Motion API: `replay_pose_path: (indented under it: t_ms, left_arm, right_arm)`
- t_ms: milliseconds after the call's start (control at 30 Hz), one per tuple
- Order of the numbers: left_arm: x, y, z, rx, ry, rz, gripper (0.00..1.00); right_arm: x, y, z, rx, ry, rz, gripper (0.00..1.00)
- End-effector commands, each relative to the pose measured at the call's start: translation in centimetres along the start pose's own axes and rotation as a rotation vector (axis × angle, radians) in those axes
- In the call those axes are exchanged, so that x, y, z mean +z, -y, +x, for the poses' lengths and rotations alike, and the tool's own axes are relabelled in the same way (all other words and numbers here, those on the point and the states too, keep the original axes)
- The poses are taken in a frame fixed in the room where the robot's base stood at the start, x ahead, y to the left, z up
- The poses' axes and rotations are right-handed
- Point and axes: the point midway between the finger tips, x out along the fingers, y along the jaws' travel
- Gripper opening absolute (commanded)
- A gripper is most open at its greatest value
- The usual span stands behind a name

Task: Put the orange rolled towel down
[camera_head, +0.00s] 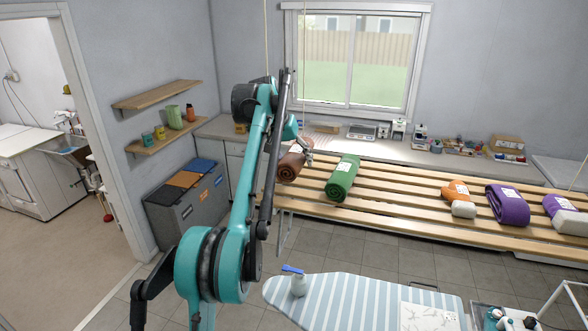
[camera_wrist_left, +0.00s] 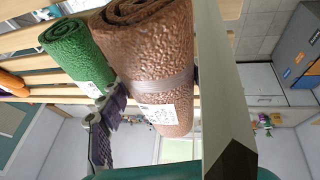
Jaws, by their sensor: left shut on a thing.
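My left gripper (camera_head: 303,147) is at the left end of the slatted bench, shut on a brown rolled towel (camera_head: 289,166). In the left wrist view the brown towel (camera_wrist_left: 147,60), with a band and a white label, lies between the fingers (camera_wrist_left: 155,92). I cannot tell whether it touches the slats. An orange rolled towel (camera_head: 456,188) lies on the right half of the bench. Part of it shows at the left edge of the left wrist view (camera_wrist_left: 12,85). My right gripper is not in view.
A green rolled towel (camera_head: 342,178) lies just right of the brown one. Purple towels (camera_head: 508,206) lie farther right on the slatted bench (camera_head: 400,190). Bare slats lie between green and orange. A counter runs behind; a striped ironing board (camera_head: 350,301) stands in front.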

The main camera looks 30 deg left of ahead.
Motion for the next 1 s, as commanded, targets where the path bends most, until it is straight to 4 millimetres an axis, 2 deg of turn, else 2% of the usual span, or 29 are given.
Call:
replay_pose_path:
  t_ms: [100,233,567,967,1000]
  left_arm:
    - [-1.0,1.3,1.1,0.001,0.0,-0.002,0.31]
    - [-1.3,1.9,1.8,0.001,0.0,-0.001,0.31]
    - [0.1,2.7,5.2,0.001,0.0,0.0,0.31]
    - [0.3,2.8,5.8,0.001,0.0,0.0,0.31]
    - [0.3,2.8,5.8,0.001,0.0,0.0,0.7]
  right_arm:
    - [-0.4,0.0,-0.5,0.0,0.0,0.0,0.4]
    - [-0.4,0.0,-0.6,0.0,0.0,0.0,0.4]
    - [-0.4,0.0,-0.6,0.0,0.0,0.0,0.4]
    - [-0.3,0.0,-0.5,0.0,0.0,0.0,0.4]
    - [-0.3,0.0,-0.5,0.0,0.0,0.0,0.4]
